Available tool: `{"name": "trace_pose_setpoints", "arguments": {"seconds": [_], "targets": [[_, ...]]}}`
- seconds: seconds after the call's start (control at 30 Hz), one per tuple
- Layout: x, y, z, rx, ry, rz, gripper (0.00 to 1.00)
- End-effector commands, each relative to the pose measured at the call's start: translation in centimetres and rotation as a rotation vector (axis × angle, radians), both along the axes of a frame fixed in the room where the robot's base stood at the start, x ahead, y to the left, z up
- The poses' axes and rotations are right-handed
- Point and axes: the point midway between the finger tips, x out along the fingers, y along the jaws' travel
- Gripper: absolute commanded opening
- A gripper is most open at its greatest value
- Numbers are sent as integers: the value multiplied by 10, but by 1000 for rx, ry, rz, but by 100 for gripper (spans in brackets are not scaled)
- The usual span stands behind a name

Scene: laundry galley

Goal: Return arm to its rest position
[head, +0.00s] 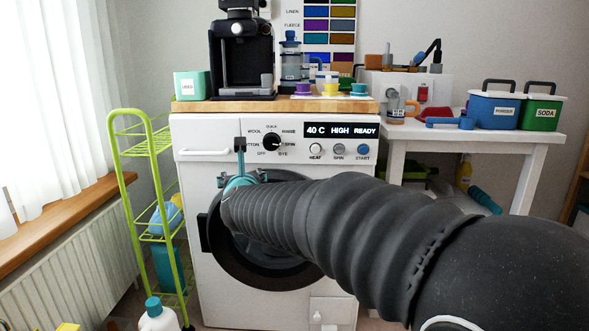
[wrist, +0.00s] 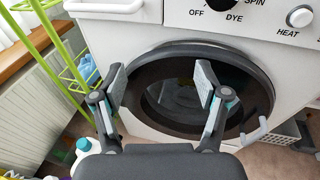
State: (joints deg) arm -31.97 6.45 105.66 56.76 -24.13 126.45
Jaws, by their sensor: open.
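My gripper (wrist: 160,82) is open and empty in the wrist view, its two fingers spread in front of the washing machine's round dark door (wrist: 240,105). In the head view my gripper (head: 240,180) shows as small teal and grey parts just below the control panel, mostly behind my arm. My black ribbed arm reaches from the lower right across the washing machine (head: 190,150) and covers part of the door (head: 265,270). The door looks closed. The display (head: 341,130) reads 40 C, HIGH, READY.
A green wire rack (head: 120,165) stands close on the left, with a radiator (head: 50,285) beyond. A white bottle (head: 157,315) stands low at the left. A white table (head: 450,137) with blue and green tubs is at the right. A coffee machine (head: 240,55) stands on the wooden top.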

Motion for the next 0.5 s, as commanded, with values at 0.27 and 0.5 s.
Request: {"name": "trace_pose_setpoints", "arguments": {"seconds": [0.27, 0.5], "targets": [[-46, 31, -58, -715, -30, 403, 74], [-105, 11, -90, -1302, -156, 789, 74]]}}
